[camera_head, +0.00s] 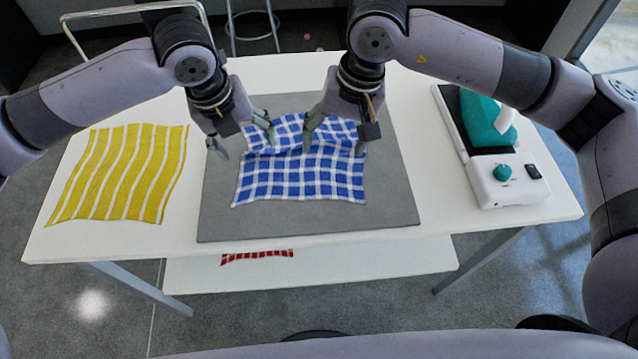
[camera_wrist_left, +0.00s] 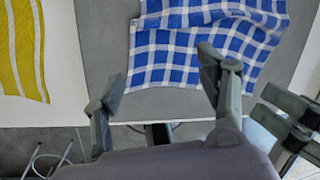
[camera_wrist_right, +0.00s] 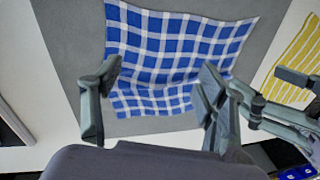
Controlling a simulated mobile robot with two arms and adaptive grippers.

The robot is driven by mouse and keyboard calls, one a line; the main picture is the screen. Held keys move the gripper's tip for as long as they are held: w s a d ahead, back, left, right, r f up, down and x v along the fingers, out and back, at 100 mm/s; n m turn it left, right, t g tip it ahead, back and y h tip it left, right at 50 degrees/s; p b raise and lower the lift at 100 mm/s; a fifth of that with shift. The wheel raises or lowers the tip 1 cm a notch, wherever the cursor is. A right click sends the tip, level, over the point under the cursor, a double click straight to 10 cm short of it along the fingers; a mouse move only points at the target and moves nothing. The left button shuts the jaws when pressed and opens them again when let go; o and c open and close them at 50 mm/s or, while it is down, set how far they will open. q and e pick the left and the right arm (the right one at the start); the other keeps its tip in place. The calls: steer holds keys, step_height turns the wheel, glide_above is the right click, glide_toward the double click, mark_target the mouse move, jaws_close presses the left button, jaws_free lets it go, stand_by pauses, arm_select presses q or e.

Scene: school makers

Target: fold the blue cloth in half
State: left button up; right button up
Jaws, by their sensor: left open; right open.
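The blue cloth (camera_head: 300,182), checked blue and white, lies on a grey mat (camera_head: 230,222) with a raised crease across its far part. It also shows in the left wrist view (camera_wrist_left: 195,45) and the right wrist view (camera_wrist_right: 175,45). My left gripper (camera_head: 243,138) is open over the cloth's far left corner area, its fingers apart. My right gripper (camera_head: 335,128) is open over the cloth's far right part. Both grippers partly hide the far edge. I cannot tell whether the fingers touch the cloth.
A yellow striped cloth (camera_head: 120,173) lies on the white table (camera_head: 195,245) at the left. A white device (camera_head: 508,183) with a teal knob and a teal item (camera_head: 485,118) stands at the right. A stool (camera_head: 253,30) is behind the table. The mat's front is clear.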

mark_target(265, 202)
arm_select(q)
steer(key=s+f+m+g+y, duration=0.1)
steer(key=s+m+g, duration=0.15)
steer(key=s, duration=0.35)
steer(key=shift+m+t, duration=0.25)
steer(key=shift+m, duration=0.2)
steer(key=f, duration=0.7)
steer(key=shift+d+f, duration=0.15)
steer(key=shift+d, duration=0.1)
arm_select(e)
steer(key=s+d+f, duration=0.1)
steer(key=f, duration=0.2)
steer(key=s+d+f+n+h, duration=0.1)
steer(key=f, duration=0.2)
steer(key=s+d+f+n+h, duration=0.1)
steer(key=f, duration=0.3)
steer(key=shift+s+g, duration=0.1)
steer(key=shift+g, duration=0.2)
arm_select(q)
steer(key=shift+f, duration=0.75)
arm_select(e)
steer(key=shift+f, duration=0.7)
arm_select(q)
steer(key=shift+d, duration=0.55)
steer(key=c, duration=0.5)
arm_select(e)
steer(key=shift+s+a, duration=0.1)
steer(key=shift+a, duration=0.55)
steer(key=c, duration=0.5)
